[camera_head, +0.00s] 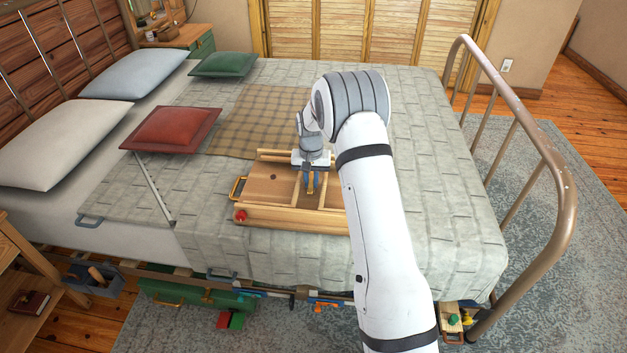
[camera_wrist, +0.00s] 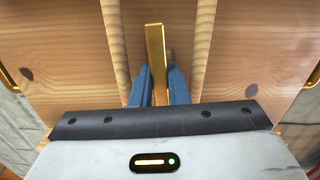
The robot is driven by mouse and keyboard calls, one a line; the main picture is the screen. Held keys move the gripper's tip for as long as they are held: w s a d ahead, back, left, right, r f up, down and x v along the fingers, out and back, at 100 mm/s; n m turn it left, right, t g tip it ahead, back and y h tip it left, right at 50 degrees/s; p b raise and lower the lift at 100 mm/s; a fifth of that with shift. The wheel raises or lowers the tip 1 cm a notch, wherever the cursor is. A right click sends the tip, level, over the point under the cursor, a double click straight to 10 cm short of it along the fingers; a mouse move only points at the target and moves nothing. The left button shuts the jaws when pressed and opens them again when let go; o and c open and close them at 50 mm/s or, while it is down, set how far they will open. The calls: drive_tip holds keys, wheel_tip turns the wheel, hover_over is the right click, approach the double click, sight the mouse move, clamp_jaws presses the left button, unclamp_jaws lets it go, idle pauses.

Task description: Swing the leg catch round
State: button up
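A wooden bed tray (camera_head: 270,185) lies on the bed, its underside up, with wooden rails across it. The leg catch (camera_wrist: 155,50) is a narrow brass bar between two rails in the wrist view, tilted slightly. My gripper (camera_head: 311,184) reaches down over the tray. Its blue fingers (camera_wrist: 160,82) stand close on either side of the catch, with almost no gap, and look shut on it. The fingers and gripper body hide the catch's lower end. My arm hides the tray's right end in the head view.
The tray has a brass handle (camera_head: 237,188) and a red knob (camera_head: 241,215) at its left end. A red cushion (camera_head: 171,129) and a plaid blanket (camera_head: 250,115) lie beyond it. A metal bed rail (camera_head: 545,155) stands at right.

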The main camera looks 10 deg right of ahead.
sight(311, 180)
drive_tip(key=o, duration=0.5)
wheel_tip(311, 180, up, 8)
drive_tip(key=shift+f+p, duration=0.1)
drive_tip(key=shift+p, duration=0.3)
idle(0.3)
drive_tip(key=s+r+n+t+p, duration=0.1)
drive_tip(key=s+r+p, duration=0.2)
drive_tip(key=s+r, duration=0.55)
drive_tip(key=s+r+p, duration=0.2)
drive_tip(key=s+r, duration=0.4)
drive_tip(key=r, duration=0.5)
drive_tip(key=shift+n+t, duration=0.8)
drive_tip(key=shift+n, duration=0.1)
drive_tip(key=s+r+p, duration=0.1)
drive_tip(key=s+r, duration=0.1)
drive_tip(key=s, duration=0.5)
drive_tip(key=s+r+p, duration=0.2)
drive_tip(key=s, duration=0.6)
drive_tip(key=s+d+r+p, duration=0.1)
drive_tip(key=s+r+p, duration=0.1)
drive_tip(key=s, duration=0.6)
drive_tip(key=shift+s+r, duration=0.2)
drive_tip(key=shift+r, duration=0.35)
